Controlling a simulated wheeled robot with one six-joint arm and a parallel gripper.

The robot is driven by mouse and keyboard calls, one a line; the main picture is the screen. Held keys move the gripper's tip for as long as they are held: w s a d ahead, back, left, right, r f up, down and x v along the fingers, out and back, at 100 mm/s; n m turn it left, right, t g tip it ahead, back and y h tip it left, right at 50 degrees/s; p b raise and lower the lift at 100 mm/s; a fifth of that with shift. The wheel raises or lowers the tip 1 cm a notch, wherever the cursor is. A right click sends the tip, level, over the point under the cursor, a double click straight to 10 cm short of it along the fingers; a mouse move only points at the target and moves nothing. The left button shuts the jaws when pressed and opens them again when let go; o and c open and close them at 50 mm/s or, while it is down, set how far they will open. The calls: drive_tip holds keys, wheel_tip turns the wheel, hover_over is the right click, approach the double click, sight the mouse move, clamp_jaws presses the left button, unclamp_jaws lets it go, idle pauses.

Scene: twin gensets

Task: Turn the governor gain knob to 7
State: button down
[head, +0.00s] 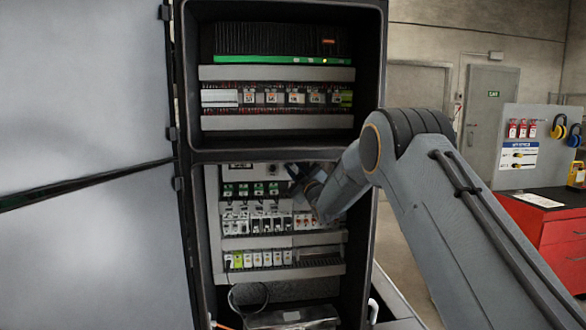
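My arm reaches from the right into the lower bay of an open black cabinet (183,140). My gripper (293,172) is small and dark at the end of the arm, in the upper right of that bay, close to a light control panel (240,170). Its fingers are too small and dark to tell whether they are open or shut, or whether they touch anything. I cannot make out the governor gain knob or its scale; it may be hidden by the gripper or too small to see.
Rows of breakers (258,222) and terminals (258,259) fill the lower bay. The upper bay holds a relay row (290,97). An open grey door (85,100) stands at left. A red tool cabinet (560,235) is at right.

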drive_tip(key=shift+f+m+b, duration=0.15)
drive_tip(key=shift+m+b, duration=0.15)
drive_tip(key=shift+b, duration=0.3)
drive_tip(key=m+t+b, duration=0.1)
drive_tip(key=m+b, duration=0.1)
drive_tip(key=b, duration=0.1)
drive_tip(key=shift+a+f+h, duration=0.15)
drive_tip(key=shift+h, duration=0.25)
drive_tip(key=m+h+b, duration=0.1)
drive_tip(key=m+b, duration=0.2)
drive_tip(key=m+t+h+b, duration=0.1)
drive_tip(key=m+h+b, duration=0.1)
drive_tip(key=m+b, duration=0.1)
drive_tip(key=m+t+h+b, duration=0.1)
drive_tip(key=m+h+b, duration=0.1)
drive_tip(key=m, duration=0.3)
drive_tip(key=shift+s+a+b, duration=0.1)
drive_tip(key=shift+a+b, duration=0.2)
drive_tip(key=shift+b, duration=0.55)
drive_tip(key=shift+m+h, duration=0.3)
drive_tip(key=shift+m, duration=0.2)
drive_tip(key=c, duration=1.6)
unclamp_jaws()
drive_tip(key=shift+c, duration=0.2)
